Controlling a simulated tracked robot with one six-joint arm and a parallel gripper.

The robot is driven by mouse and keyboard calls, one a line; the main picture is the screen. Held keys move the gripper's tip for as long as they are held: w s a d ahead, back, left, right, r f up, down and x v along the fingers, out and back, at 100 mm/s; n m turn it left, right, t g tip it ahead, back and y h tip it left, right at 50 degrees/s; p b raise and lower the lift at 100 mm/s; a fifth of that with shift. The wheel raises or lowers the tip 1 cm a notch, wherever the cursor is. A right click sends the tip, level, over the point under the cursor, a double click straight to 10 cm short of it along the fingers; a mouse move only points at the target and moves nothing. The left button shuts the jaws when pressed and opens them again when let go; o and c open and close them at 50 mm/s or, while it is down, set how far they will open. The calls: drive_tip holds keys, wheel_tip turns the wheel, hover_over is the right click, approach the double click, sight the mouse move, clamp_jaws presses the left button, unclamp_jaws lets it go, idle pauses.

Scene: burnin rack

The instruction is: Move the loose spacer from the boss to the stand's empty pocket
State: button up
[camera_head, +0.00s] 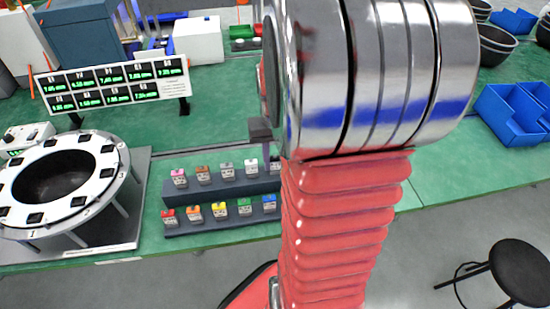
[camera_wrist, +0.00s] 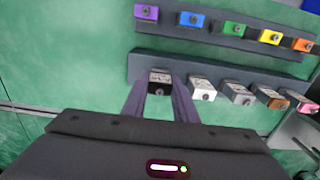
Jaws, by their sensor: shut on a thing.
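My gripper (camera_wrist: 160,108) points down at the near end of one row of a dark two-step rack (camera_head: 225,229). Its two fingers are shut on a small black block with a grey labelled top (camera_wrist: 160,77), which is at the end of that row beside a white block (camera_wrist: 203,88). I cannot tell whether the block still rests in the rack. In the head view the gripper (camera_head: 266,150) is partly hidden by my arm. No part is clearly recognisable as the loose spacer, the boss or the stand's empty pocket.
A white ring fixture (camera_head: 108,160) with dark square pockets stands on a plate at the left. A display panel (camera_head: 112,85) with green digits stands behind it. Several coloured blocks fill the rack. Blue bins (camera_head: 505,115) are at the right.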

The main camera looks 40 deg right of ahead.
drive_tip(key=o, duration=1.2)
wheel_tip(320, 180, up, 14)
drive_tip(key=shift+f, duration=0.2)
idle(0.7)
